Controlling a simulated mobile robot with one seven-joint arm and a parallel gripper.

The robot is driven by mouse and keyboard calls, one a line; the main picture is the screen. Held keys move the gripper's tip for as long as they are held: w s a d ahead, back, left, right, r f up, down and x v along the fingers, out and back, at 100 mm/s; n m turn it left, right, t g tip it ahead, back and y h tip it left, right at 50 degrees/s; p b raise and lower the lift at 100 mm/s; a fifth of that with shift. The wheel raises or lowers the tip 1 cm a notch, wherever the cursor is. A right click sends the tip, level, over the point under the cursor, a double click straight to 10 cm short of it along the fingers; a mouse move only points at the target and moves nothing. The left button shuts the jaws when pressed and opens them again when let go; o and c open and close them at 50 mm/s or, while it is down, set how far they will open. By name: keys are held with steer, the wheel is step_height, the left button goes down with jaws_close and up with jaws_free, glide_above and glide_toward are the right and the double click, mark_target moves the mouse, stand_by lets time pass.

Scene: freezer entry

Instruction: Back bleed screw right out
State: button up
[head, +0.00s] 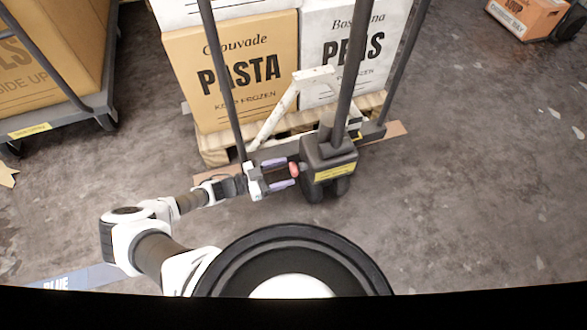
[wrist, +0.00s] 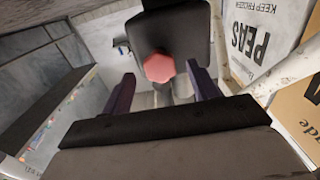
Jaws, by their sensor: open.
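The bleed screw, a red knob (head: 294,169), sticks out from the left side of the dark pump housing (head: 328,152) of a pallet jack. It also shows as a red faceted head (wrist: 159,68) in the wrist view, in front of the dark housing (wrist: 169,34). My gripper (head: 276,173) is open, with its two purple fingers pointing at the knob. In the wrist view, my gripper (wrist: 163,85) has one finger on each side of the knob, with gaps visible. I cannot tell whether the fingertips reach past the knob.
A pallet (head: 217,147) bearing a pasta box (head: 235,55) and a peas box (head: 345,75) stands behind the jack. Dark upright posts (head: 223,85) rise near my gripper. A cart (head: 72,112) stands at left. The floor (head: 470,190) at right is clear.

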steer(key=shift+x, duration=1.95)
steer(key=c, duration=1)
steer(key=shift+n, duration=0.4)
